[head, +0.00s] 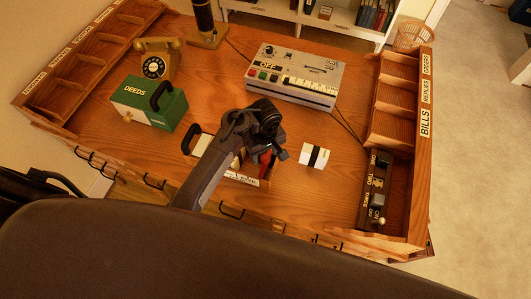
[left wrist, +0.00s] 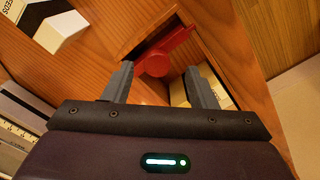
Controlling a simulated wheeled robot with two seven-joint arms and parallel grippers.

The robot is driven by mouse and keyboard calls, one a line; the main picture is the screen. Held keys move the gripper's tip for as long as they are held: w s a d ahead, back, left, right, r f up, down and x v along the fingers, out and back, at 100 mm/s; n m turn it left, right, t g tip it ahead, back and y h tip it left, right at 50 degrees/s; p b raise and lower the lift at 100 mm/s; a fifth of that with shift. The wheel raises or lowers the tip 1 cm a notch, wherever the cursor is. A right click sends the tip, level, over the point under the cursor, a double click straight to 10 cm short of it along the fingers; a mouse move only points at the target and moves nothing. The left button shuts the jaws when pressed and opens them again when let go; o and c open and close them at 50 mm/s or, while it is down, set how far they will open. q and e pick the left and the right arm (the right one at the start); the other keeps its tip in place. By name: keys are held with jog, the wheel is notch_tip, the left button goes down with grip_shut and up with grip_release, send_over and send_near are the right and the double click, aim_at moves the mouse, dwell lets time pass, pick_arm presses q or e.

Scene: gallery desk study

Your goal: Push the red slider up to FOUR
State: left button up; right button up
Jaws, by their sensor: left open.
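A little red also shows in the head view (head: 266,158), mostly behind my gripper. I cannot tell whether it is the slider. My left gripper (left wrist: 158,70) is open, its fingertips on either side of the red piece's near end; contact cannot be told. In the head view my left gripper (head: 268,148) hangs over the desk's front middle. A dark panel (head: 375,190) with number words and knobs stands at the right. My right gripper is not seen.
A grey console (head: 294,78) reading OFF stands at the back. A green DEEDS box (head: 149,103) and a telephone (head: 157,62) stand left. Wooden compartments (head: 400,100) border the right side.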

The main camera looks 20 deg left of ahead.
aim_at(265, 167)
pick_arm(q)
jog(key=shift+w+f, duration=0.25)
jog(key=shift+f, duration=0.8)
jog(key=shift+w+f, duration=0.1)
jog(key=shift+f, duration=0.2)
grip_shut()
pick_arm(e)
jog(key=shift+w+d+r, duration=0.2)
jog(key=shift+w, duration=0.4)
